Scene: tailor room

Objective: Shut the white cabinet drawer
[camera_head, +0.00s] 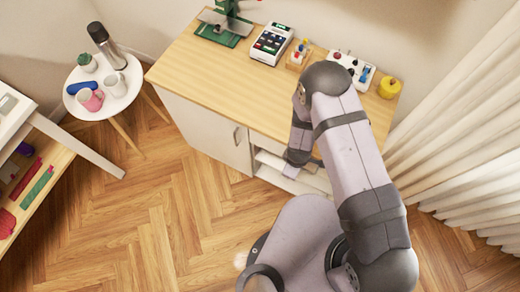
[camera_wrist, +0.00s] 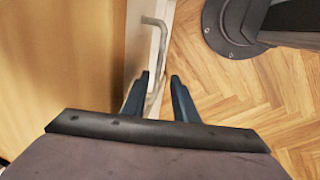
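The white cabinet (camera_head: 205,120) has a wooden top, and its front faces the open floor. A white drawer (camera_head: 268,160) shows low on the front, partly hidden by my arm; it appears to stick out from the cabinet, but how far is unclear. In the wrist view a white front panel (camera_wrist: 137,45) runs beside the wood, with a metal bar handle (camera_wrist: 158,45) on it. My gripper (camera_wrist: 160,88) is at this handle, its two dark fingers apart. The handle's lower end lies between the fingers, with no clear grip on it. In the head view the fingertips are hidden.
The wooden top (camera_head: 200,60) holds a green sewing device (camera_head: 222,28), a calculator-like machine (camera_head: 271,44), a yellow item (camera_head: 389,87) and small tools. A round side table (camera_head: 110,105) stands left. A curtain (camera_head: 470,130) hangs right. The parquet floor (camera_head: 170,215) is clear in front.

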